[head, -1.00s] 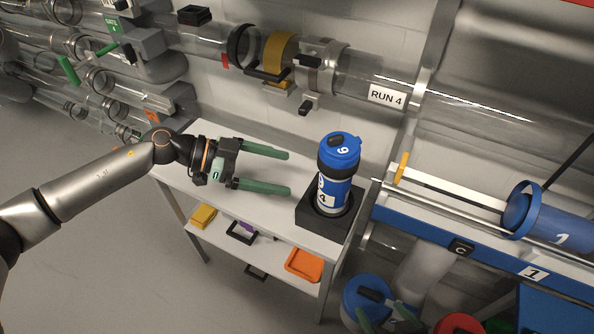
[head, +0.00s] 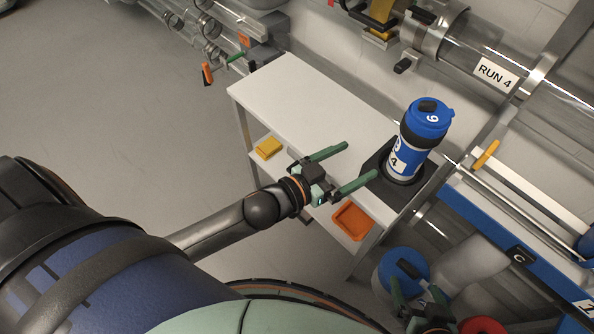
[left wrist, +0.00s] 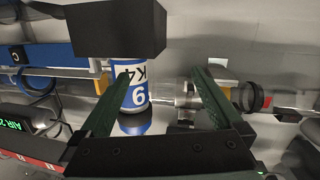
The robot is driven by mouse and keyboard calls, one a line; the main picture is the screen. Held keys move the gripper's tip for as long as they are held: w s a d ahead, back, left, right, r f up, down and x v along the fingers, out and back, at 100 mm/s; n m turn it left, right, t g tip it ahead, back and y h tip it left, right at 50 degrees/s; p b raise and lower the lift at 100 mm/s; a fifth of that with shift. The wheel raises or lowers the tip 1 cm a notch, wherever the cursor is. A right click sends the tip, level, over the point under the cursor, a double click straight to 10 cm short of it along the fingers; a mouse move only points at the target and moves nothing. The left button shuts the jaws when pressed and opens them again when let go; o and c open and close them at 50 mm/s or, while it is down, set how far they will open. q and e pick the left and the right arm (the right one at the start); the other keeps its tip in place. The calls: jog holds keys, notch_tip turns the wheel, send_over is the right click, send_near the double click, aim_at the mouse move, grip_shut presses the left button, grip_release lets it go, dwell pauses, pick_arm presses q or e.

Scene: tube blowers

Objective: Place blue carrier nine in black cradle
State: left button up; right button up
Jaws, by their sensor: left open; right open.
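The blue carrier nine (head: 428,120), with a 9 on its blue cap and a blue-and-white label, stands upright in the black cradle (head: 388,193) on the white table. My left gripper (head: 362,161) is open and empty, just left of the carrier, its green fingers pointing toward it. In the left wrist view the carrier (left wrist: 132,88) appears upside down between the open fingers, apart from them, with the cradle (left wrist: 115,30) above it in the picture. My right gripper (head: 417,290) is open at the bottom of the head view, partly out of frame.
The white table (head: 310,110) is bare left of the cradle. Its lower shelf holds a yellow bin (head: 269,148) and an orange bin (head: 351,221). A clear tube marked RUN 4 (head: 495,73) runs behind. A blue rail (head: 500,245) lies to the right, with a blue round container (head: 400,270) below.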

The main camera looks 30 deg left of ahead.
pick_arm(q)
jog(key=s+a+f+n+g+y, duration=0.1)
jog(key=s+a+f+g+y, duration=0.1)
jog(key=s+f, duration=0.4)
jog(key=s+a+f+n+g+y, duration=0.1)
jog(key=s+a+f+g+y, duration=0.1)
jog(key=s+f, duration=0.5)
jog(key=shift+s+a+g+y, duration=0.3)
jog(key=shift+s+a+g, duration=0.15)
jog(key=shift+g, duration=0.35)
jog(key=shift+w, duration=0.1)
